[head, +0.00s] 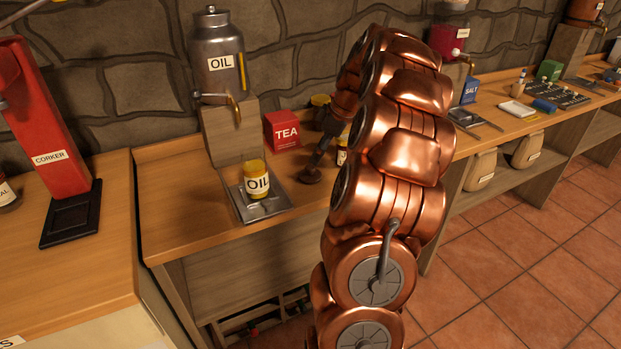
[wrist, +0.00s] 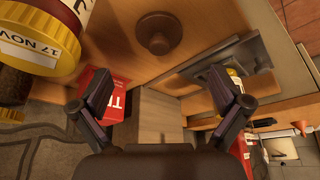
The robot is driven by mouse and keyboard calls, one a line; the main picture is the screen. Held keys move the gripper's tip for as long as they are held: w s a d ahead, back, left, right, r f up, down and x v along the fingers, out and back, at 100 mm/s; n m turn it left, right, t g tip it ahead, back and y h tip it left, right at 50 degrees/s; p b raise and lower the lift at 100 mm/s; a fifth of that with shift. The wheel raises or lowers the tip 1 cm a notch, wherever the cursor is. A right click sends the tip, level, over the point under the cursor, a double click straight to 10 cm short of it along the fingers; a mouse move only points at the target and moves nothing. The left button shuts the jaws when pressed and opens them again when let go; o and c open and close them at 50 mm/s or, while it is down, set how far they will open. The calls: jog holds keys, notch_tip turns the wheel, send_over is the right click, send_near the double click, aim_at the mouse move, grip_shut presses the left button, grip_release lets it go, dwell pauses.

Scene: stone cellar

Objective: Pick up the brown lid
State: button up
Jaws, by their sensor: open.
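The brown lid (wrist: 156,34), a round disc with a raised knob, lies on the wooden counter at the top middle of the wrist view. In the head view the lid (head: 311,176) shows as a small dark brown disc on the counter, right of the metal tray. My gripper (wrist: 160,74) is open and empty, its two fingers spread wide apart. The lid appears beyond the fingertips, not between them. In the head view my gripper (head: 323,150) is just above and behind the lid, partly hidden by my copper arm.
A red TEA box (head: 283,131) stands behind the lid. A yellow-lidded OIL jar (head: 257,182) sits on a metal tray (head: 276,206) below the OIL dispenser (head: 217,60). A large yellow-capped jar (wrist: 40,40) is close at the wrist view's upper left. Bare counter surrounds the lid.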

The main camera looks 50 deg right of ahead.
aim_at(311, 167)
jog(key=shift+p+x, duration=0.5)
jog(key=shift+x, duration=3.35)
jog(key=shift+d, duration=0.1)
jog(key=c, duration=1)
jog(key=shift+r, duration=0.1)
